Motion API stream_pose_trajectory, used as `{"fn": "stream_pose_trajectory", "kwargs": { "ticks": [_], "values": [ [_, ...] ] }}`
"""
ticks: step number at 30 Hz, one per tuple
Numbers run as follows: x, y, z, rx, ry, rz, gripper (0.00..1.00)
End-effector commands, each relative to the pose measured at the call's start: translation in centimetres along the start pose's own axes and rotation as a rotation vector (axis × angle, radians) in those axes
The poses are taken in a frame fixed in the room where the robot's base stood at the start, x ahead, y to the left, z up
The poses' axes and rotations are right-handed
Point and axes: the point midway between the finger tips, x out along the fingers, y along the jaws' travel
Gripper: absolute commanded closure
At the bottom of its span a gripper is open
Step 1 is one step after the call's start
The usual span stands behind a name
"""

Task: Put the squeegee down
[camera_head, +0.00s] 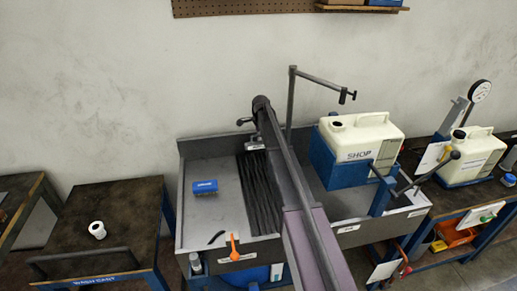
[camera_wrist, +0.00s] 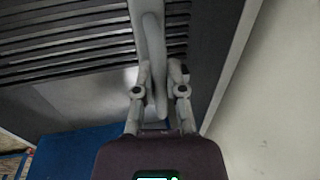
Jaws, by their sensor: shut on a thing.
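In the wrist view my gripper (camera_wrist: 162,88) is shut on a long pale grey handle (camera_wrist: 150,30), which I take to be the squeegee's. In the head view my arm reaches over the grey wash station (camera_head: 220,170). The gripper and the squeegee are mostly hidden by the arm there. A small dark part (camera_head: 244,121) sticks out left of the arm's far end; I cannot tell what it is.
The basin holds a black ribbed mat (camera_head: 258,195) and a blue block (camera_head: 204,187). An orange tool (camera_head: 234,247) is at its front edge. A grey pipe (camera_head: 291,105) rises behind. A cream jug (camera_head: 365,138) stands right. The left cart (camera_head: 100,225) carries a white roll (camera_head: 97,229).

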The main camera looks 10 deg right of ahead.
Motion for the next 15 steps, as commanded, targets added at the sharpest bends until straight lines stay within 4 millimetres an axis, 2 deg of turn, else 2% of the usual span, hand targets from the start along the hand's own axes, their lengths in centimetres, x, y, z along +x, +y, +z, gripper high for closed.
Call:
{"fn": "stream_pose_trajectory", "kwargs": {
  "ticks": [8, 15],
  "values": [
    [-0.8, -0.2, 0.0, 0.000, 0.000, 0.000, 1.00],
    [-3.6, -0.7, 0.0, 0.000, 0.000, 0.000, 1.00]
  ]
}}
